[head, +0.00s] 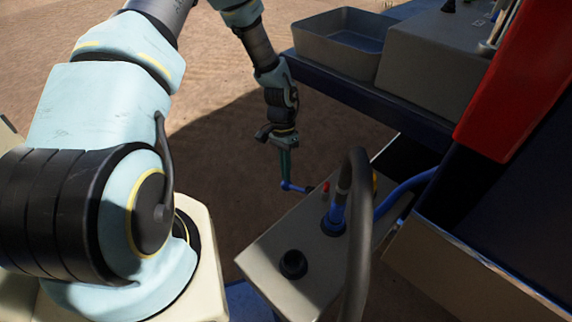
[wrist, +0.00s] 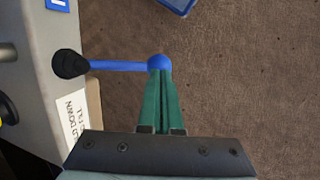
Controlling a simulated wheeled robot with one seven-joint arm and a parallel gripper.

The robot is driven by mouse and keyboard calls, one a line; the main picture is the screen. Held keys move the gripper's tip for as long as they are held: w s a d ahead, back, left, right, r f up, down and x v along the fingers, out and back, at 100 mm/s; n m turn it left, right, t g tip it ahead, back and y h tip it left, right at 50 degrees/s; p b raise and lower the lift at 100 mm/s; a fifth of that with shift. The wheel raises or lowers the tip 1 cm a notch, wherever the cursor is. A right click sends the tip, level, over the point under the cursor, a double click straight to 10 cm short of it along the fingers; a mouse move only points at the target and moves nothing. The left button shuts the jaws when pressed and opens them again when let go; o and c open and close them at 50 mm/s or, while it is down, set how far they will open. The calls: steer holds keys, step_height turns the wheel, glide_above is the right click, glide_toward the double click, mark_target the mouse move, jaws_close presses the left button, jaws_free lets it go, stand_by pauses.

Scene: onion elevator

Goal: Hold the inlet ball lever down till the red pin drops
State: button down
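The inlet ball lever is a blue rod with a blue ball end (wrist: 159,62), running from a black pivot boot on the grey box. In the head view the blue lever (head: 296,188) sticks out from the box's far left side. My gripper (wrist: 160,75) has its green fingers close together, their tips at the ball and partly overlapping it. I cannot tell whether they press on it. In the head view my gripper (head: 286,176) points down at the lever's outer end. The red pin (head: 325,187) shows above the box top, beside the blue hose fitting.
The grey box (head: 274,252) carries a black knob (head: 293,264) and a blue fitting (head: 335,219) with a thick dark hose arching in front. A white label (wrist: 74,117) is on the box side. A grey tray (head: 335,47) sits on the ledge behind. Bare ground lies left.

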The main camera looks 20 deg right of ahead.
steer(key=shift+s+f, duration=0.15)
steer(key=shift+f, duration=0.45)
steer(key=shift+s+f, duration=0.1)
step_height(320, 180, up, 2)
steer(key=shift+r+p, duration=0.2)
steer(key=shift+p, duration=0.75)
steer(key=shift+f, duration=0.15)
steer(key=w+a+r+n+t, duration=0.1)
steer(key=w+a+r+n, duration=0.15)
steer(key=a+r, duration=0.4)
steer(key=w+a+r+n+t, duration=0.1)
steer(key=w+a+r+n, duration=0.2)
steer(key=r, duration=0.6)
steer(key=s+a+r+n+t, duration=0.1)
steer(key=s+a+r+n, duration=0.2)
steer(key=a+r, duration=0.4)
steer(key=s+a+r+n+t, duration=0.2)
steer(key=s+a+r+n, duration=0.1)
steer(key=a+r, duration=0.3)
steer(key=shift+s+a+r+h, duration=0.4)
steer(key=shift+s+a, duration=0.1)
steer(key=shift+a, duration=0.55)
